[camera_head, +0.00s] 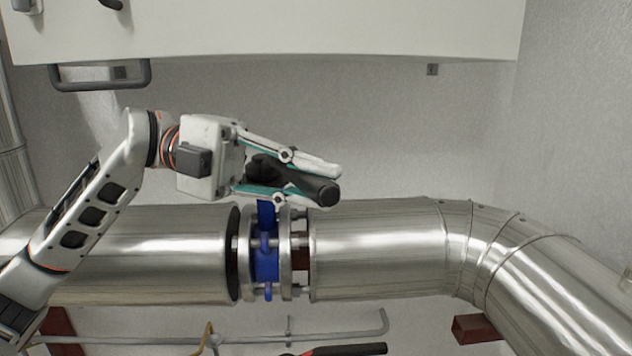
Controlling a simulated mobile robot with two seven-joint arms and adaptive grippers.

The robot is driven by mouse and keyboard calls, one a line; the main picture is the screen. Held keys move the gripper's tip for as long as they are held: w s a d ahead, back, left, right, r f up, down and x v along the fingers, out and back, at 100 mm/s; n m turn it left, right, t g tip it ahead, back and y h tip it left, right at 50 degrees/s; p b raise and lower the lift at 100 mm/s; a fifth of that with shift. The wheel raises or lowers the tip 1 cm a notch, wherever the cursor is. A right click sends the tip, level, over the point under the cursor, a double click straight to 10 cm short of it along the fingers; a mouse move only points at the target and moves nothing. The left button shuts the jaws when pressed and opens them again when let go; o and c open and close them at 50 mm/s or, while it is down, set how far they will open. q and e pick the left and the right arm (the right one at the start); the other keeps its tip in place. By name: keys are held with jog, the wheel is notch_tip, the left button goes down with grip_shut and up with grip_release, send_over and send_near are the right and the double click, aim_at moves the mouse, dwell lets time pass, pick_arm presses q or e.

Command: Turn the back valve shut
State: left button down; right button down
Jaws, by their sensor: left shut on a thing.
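The valve has a blue body (266,256) clamped between metal flanges on a large silver pipe. Its black lever handle (318,191) sits above the pipe and points to the right, roughly along it. My left gripper (325,180) comes in from the left and is shut on the black handle, with one finger on each side. The handle's rounded end sticks out near the fingertips. The middle of the handle is partly hidden by the fingers. My right gripper does not show.
The silver pipe (380,250) crosses the view and bends down at the right. A white cabinet or panel (300,25) with a grey handle (100,85) is at the top. A second dark lever with red (345,350) and a thin pipe (340,334) lie at the bottom. The grey wall behind is bare.

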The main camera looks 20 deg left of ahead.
pick_arm(q)
jog(key=c, duration=1.9)
grip_release()
jog(key=a+r, duration=0.1)
jog(key=a, duration=1.1)
jog(key=shift+s+r, duration=0.25)
jog(key=shift+r, duration=0.05)
